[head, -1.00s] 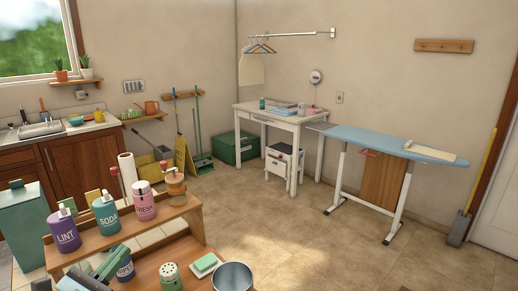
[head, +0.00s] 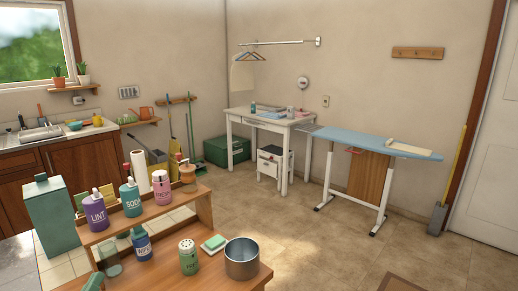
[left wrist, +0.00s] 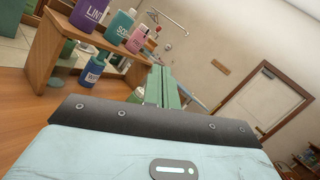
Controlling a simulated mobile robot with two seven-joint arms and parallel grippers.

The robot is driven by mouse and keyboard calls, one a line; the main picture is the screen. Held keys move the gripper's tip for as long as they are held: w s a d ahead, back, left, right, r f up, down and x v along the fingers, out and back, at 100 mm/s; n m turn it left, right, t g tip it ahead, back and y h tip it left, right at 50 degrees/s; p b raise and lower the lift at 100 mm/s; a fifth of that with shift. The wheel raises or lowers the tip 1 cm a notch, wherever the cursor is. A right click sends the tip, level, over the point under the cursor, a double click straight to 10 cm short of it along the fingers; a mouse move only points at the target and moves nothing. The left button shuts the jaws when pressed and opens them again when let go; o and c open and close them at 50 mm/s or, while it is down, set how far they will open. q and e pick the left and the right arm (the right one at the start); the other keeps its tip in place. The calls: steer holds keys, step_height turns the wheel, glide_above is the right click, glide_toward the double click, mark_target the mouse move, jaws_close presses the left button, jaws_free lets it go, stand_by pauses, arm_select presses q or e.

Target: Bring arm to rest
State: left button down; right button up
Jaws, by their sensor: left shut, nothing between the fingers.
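My left gripper (head: 95,283) shows only as a small green tip at the bottom left edge of the head view. In the left wrist view its green fingers (left wrist: 165,88) are closed together with nothing between them. It is clear of the bottles on the wooden shelf. The rest of my left arm is hidden in the head view. My right gripper is in neither view.
Purple LINT (head: 95,212), teal SODA (head: 131,199) and pink FRESH (head: 161,187) bottles stand on a raised wooden shelf (head: 150,224). Below are a blue bottle (head: 142,246), green shaker (head: 188,259), sponge (head: 214,243) and metal pot (head: 242,260). Open floor lies beyond.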

arm_select(q)
steer(key=s+f+n+g+y, duration=0.2)
steer(key=s+f+n+g, duration=0.1)
steer(key=s+f+n, duration=0.1)
steer(key=s+f+n+g+y, duration=0.2)
steer(key=s+f+n+g, duration=0.2)
steer(key=n, duration=0.5)
steer(key=s+a+f+n+g+y, duration=0.1)
steer(key=s+f+n+g+y, duration=0.2)
steer(key=f+n, duration=0.4)
steer(key=shift+s+f, duration=0.5)
steer(key=shift+s, duration=0.05)
steer(key=s+d+f+n+g+h, duration=0.45)
steer(key=s+d, duration=0.25)
steer(key=s, duration=0.2)
steer(key=s+d+f+n+g+h, duration=0.3)
steer(key=s+d+n+g, duration=0.2)
steer(key=s+d, duration=0.3)
steer(key=w+d+f+t, duration=0.1)
steer(key=w+f+t, duration=0.1)
steer(key=f, duration=0.3)
steer(key=w+f+t+h, duration=0.1)
steer(key=w+f+t, duration=0.1)
steer(key=f+t, duration=0.3)
steer(key=shift+w+d+f+m, duration=0.3)
steer(key=shift+d+f+m, duration=0.05)
steer(key=shift+d+f, duration=0.05)
